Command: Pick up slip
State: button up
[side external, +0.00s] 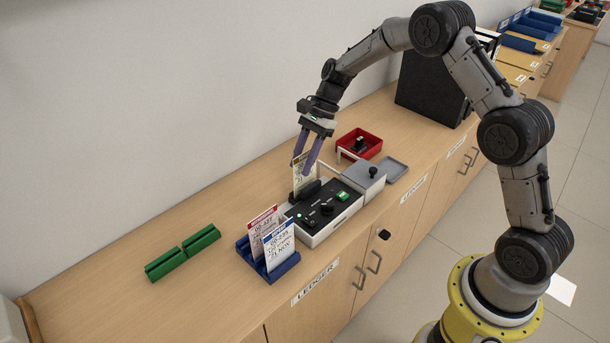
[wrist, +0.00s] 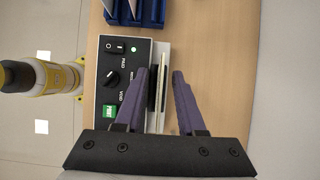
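A pale slip (side external: 300,173) with printed writing stands upright in a black holder (side external: 305,191) at the back edge of a black-topped control box (side external: 324,212). In the wrist view the slip (wrist: 158,88) shows almost edge-on as a thin light strip. My gripper (side external: 302,165) is above the holder, pointing down, with its purple fingers on either side of the slip. In the wrist view my gripper (wrist: 160,72) is open, with a clear gap between the slip and the right finger. The left finger is close to the slip; contact cannot be told.
A blue rack (side external: 270,265) in front holds a red-headed slip (side external: 263,230) and a blue-headed slip (side external: 280,246). A grey box with a knob (side external: 362,181) and a red tray (side external: 371,137) stand behind. The counter's left part is mostly clear.

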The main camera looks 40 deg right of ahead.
jog(key=shift+a+f, duration=0.35)
jog(key=shift+f, duration=0.25)
grip_shut()
jog(key=shift+r, duration=0.1)
